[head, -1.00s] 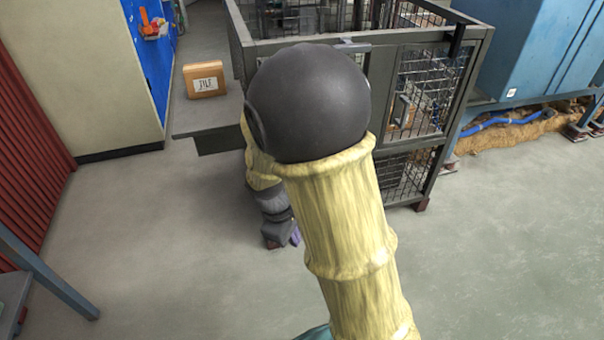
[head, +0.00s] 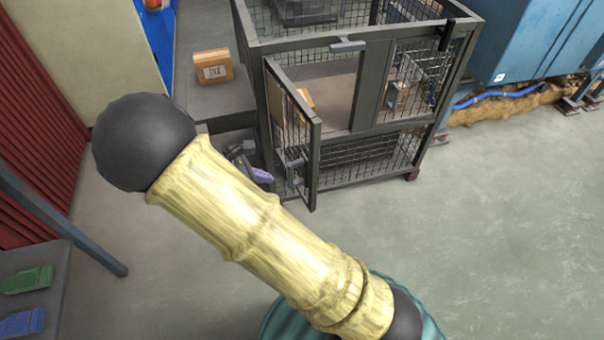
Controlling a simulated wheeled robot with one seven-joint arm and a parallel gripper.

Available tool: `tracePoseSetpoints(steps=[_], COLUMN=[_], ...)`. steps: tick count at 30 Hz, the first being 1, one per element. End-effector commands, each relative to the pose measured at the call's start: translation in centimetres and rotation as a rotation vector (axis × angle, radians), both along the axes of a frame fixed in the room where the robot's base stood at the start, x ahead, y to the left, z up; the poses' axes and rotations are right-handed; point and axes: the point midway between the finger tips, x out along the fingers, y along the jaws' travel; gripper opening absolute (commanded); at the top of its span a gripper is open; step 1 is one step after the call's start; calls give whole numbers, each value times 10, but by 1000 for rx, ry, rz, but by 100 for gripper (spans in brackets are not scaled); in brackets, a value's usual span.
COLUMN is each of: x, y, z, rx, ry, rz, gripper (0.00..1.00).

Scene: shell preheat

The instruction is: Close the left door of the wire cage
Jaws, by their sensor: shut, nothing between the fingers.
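The wire cage (head: 372,137) stands at upper centre in the head view. Its left door (head: 297,130), a dark frame with mesh, stands swung open toward me, hinged at the cage's left front post. A grey handle (head: 293,166) is on this door. The left opening shows bare, with a brown floor inside. The right door (head: 415,80) looks closed. My gripper (head: 261,175), grey with purple fingertips, is low at the left side of the open door. It is shut and empty, and partly hidden; I cannot tell if it touches the door.
A cardboard box (head: 213,72) sits on a grey table (head: 205,98) left of the cage. A blue cabinet (head: 535,40) stands at right. A bench (head: 45,270) with green and blue items is at lower left. The floor right of centre is clear.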

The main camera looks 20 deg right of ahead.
Motion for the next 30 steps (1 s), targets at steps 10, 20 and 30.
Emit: tracePoseSetpoints(steps=[10,20,30], x=[1,7,16], y=[-8,-47,-94], z=[-10,-48,-73], rx=[0,-1,3], ry=[1,2,-1], rz=[-2,-6,-11], gripper=[0,0,0])
